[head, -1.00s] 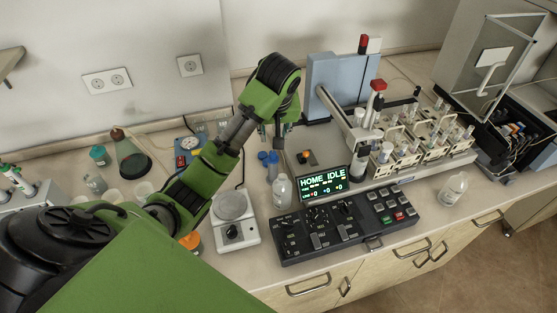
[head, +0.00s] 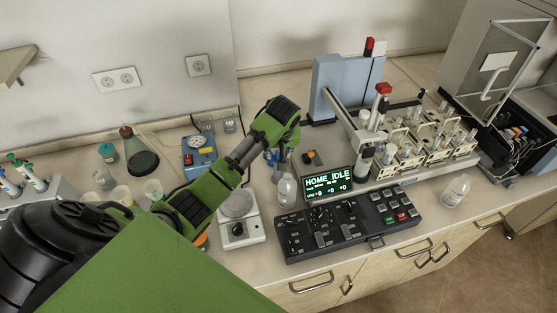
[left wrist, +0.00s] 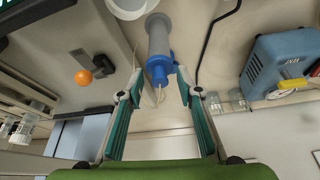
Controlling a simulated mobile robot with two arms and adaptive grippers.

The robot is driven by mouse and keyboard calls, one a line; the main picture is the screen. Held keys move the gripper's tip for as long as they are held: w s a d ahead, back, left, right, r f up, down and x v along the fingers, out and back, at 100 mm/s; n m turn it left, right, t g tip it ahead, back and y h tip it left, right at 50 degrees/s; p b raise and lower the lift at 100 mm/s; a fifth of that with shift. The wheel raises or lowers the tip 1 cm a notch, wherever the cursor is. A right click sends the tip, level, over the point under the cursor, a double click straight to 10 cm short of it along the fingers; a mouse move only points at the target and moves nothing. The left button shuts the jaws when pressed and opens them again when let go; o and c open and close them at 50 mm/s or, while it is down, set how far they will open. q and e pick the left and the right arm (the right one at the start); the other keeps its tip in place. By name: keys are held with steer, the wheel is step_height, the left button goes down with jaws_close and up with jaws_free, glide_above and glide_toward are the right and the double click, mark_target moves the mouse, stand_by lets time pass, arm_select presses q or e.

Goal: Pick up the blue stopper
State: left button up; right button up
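The blue stopper (left wrist: 159,68) shows in the left wrist view on the end of a grey, translucent cylinder (left wrist: 159,35). In the head view a small patch of blue (head: 271,156) shows beside my left gripper, mostly hidden by it. My left gripper (head: 281,164) points down over the bench behind the clear bottle. In the left wrist view its two fingers (left wrist: 158,96) are open and apart, with the stopper between and just beyond the tips. I cannot tell whether either finger touches it. My right gripper is not in view.
A clear bottle (head: 287,191) stands in front of the left gripper. A white balance (head: 240,230), a black control panel (head: 350,222) and a lit display (head: 327,182) stand close by. A blue device (head: 198,155) is to the left. An orange knob (left wrist: 83,77) shows in the wrist view.

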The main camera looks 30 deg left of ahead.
arm_select(q)
jaws_close()
arm_select(e)
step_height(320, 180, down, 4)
steer(key=b, duration=0.4)
arm_select(q)
step_height(320, 180, up, 18)
steer(key=p, duration=0.4)
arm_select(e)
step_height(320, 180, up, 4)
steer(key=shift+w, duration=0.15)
arm_select(q)
steer(key=shift+d, duration=0.1)
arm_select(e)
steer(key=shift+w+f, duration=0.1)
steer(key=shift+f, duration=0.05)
